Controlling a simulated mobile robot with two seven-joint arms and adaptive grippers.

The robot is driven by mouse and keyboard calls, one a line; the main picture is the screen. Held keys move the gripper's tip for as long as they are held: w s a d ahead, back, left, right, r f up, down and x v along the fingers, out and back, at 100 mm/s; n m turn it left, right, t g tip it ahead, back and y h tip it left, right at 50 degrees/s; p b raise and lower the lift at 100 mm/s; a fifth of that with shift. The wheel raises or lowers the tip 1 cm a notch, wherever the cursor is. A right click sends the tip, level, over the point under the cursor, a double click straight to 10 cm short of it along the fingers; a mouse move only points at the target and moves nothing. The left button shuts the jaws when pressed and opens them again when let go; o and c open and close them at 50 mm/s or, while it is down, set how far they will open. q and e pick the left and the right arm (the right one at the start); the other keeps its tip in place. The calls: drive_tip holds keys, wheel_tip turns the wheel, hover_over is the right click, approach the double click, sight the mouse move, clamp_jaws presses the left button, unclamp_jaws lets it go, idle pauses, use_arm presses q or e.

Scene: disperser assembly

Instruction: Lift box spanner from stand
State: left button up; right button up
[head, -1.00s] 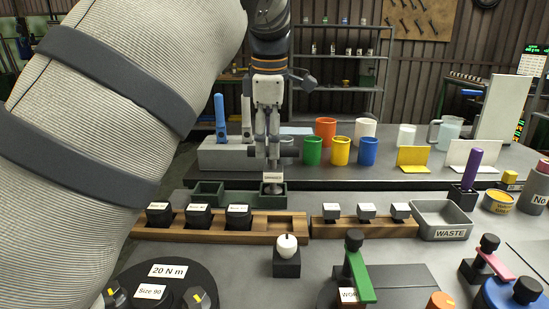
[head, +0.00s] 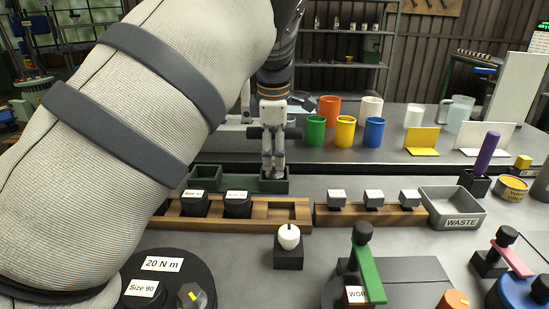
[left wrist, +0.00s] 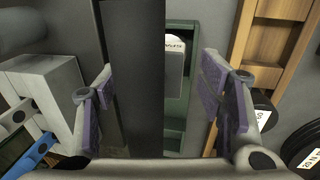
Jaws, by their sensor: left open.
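My left gripper (head: 273,172) points down over the green tray (head: 284,184) on the front bench, its fingers apart. In the left wrist view the two purple-padded fingers (left wrist: 160,95) stand open on either side of the green tray (left wrist: 178,112). A light grey piece with a white label (left wrist: 175,50) sits in this tray, between the fingers and a little farther up the picture. Its lettering is only partly readable, and I cannot tell if it is the box spanner. In the head view my gripper hides it. My right gripper is not in view.
Wooden racks with black pieces (head: 237,205) and grey cubes (head: 374,198) stand in front of the tray. A grey stand (left wrist: 45,95) with a blue-handled tool (left wrist: 28,157) is beside the left finger. A waste bin (head: 455,222) is at right.

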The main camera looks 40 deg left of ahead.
use_arm(q)
drive_tip(key=shift+r, duration=0.1)
clamp_jaws()
